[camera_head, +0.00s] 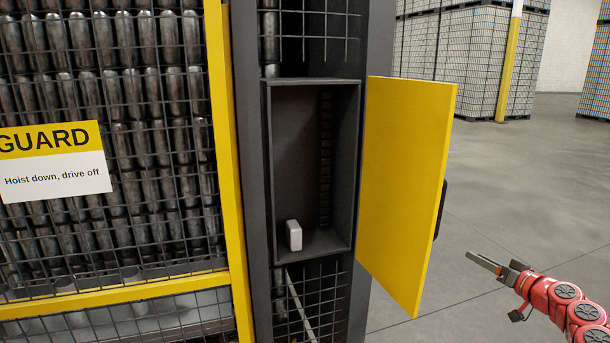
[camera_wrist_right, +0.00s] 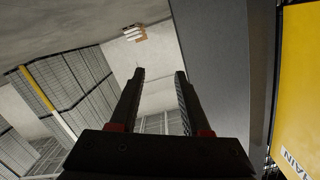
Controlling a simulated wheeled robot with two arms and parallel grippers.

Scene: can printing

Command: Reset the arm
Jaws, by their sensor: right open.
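My right gripper (camera_head: 497,268) is at the lower right of the head view, to the right of the open yellow door and apart from it. Its red arm comes in from the lower right corner. In the right wrist view the two dark fingers (camera_wrist_right: 160,78) stand apart with nothing between them. My left gripper is in neither view.
A yellow door (camera_head: 405,185) stands wide open on a dark box (camera_head: 302,160). A small white block (camera_head: 294,236) stands inside. A caged wall of cans (camera_head: 110,150) with a guard sign (camera_head: 52,160) is left. Open floor (camera_head: 530,190) lies right; stacked pallets (camera_head: 470,60) stand behind.

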